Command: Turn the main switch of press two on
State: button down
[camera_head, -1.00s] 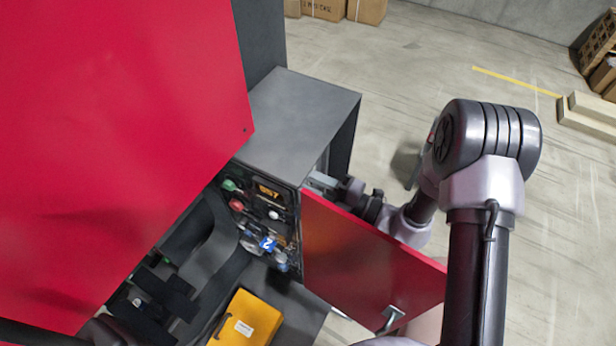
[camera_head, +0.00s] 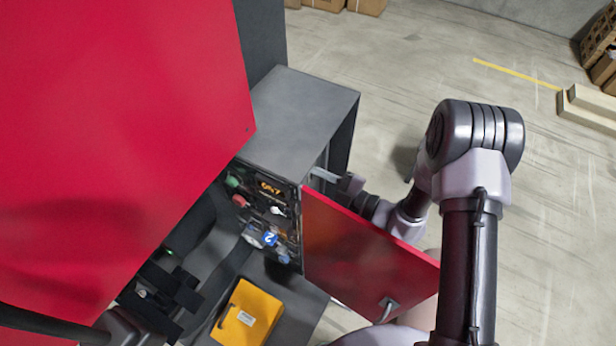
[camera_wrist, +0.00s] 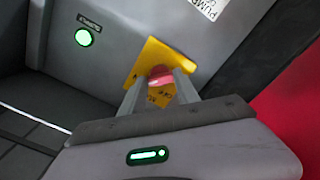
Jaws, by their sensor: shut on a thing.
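The main switch is a red knob (camera_wrist: 160,76) on a yellow plate (camera_wrist: 150,55), seen in the wrist view on a grey panel. My gripper (camera_wrist: 159,86) has one finger on each side of the knob and is shut on it. The fingers hide part of the knob, and I cannot read its turn position. A round green lamp (camera_wrist: 83,38) is lit to the left of the plate. In the head view my gripper (camera_head: 327,176) reaches the side of the grey cabinet (camera_head: 300,110), behind the open red door. The switch is hidden there.
The open red door (camera_head: 365,255) stands between my arm and the front control panel with a blue "2" label (camera_head: 270,239). A yellow case (camera_head: 247,315) lies below the panel. A large red cover (camera_head: 110,130) fills the left.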

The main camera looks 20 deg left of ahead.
dwell(0.4)
jog(key=c, duration=0.9)
grip_release()
jog(key=s+d+b, duration=0.1)
jog(key=d+b, duration=0.3)
jog(key=d, duration=1.3)
jog(key=shift+s+d, duration=0.2)
jog(key=shift+s, duration=0.05)
